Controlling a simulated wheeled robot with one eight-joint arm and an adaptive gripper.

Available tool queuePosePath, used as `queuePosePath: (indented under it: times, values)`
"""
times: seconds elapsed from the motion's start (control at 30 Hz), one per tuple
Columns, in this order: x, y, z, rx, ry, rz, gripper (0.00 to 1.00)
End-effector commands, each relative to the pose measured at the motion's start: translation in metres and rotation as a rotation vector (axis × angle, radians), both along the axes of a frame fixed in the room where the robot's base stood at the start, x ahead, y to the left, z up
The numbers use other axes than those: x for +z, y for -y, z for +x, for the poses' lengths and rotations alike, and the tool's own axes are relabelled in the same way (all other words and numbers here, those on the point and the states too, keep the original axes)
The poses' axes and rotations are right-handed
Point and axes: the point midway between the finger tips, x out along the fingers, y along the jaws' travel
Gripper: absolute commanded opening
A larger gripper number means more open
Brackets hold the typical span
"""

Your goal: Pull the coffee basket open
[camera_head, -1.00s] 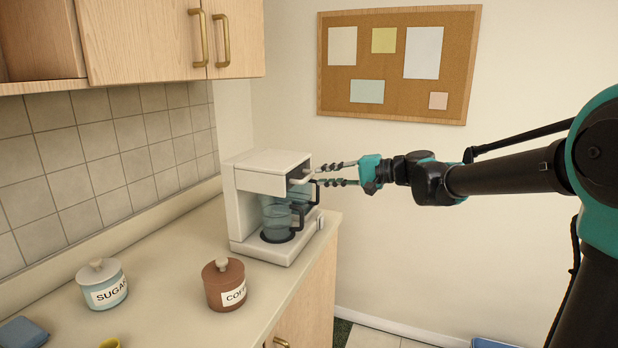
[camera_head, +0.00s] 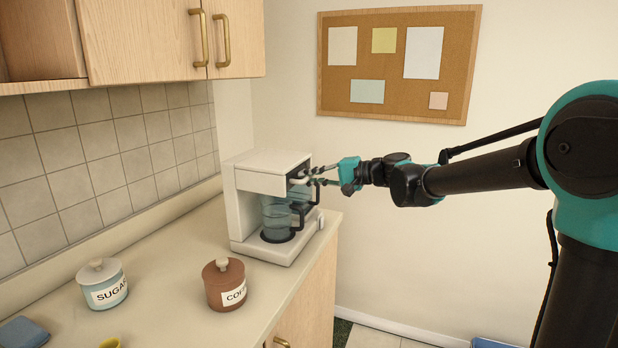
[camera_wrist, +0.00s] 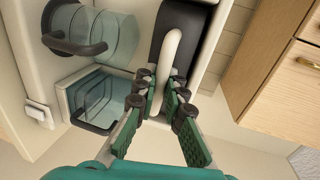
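The white coffee maker (camera_head: 262,180) stands at the far end of the counter. Its coffee basket (camera_wrist: 191,38) shows in the wrist view as a dark panel with a curved white handle (camera_wrist: 172,50). In the head view the basket front is a small dark patch partly hidden by my fingers. My gripper (camera_head: 310,177) is at the handle, coming from the right. In the wrist view my gripper (camera_wrist: 162,84) has its fingertips on both sides of the handle's near end, close together and appearing to pinch it. The basket appears pushed in.
A glass carafe (camera_head: 277,218) with a dark handle sits below the basket, close under my fingers. A sugar jar (camera_head: 103,284) and a brown coffee jar (camera_head: 224,284) stand nearer on the counter (camera_head: 170,270). Wall cabinets (camera_head: 150,40) hang above left. Open space lies right of the counter.

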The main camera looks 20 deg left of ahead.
Motion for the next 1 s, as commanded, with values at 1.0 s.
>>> queuePosePath:
  times: [1.0]
  values:
    - [0.003,0.109,-0.007,-0.004,-0.002,0.006,0.00]
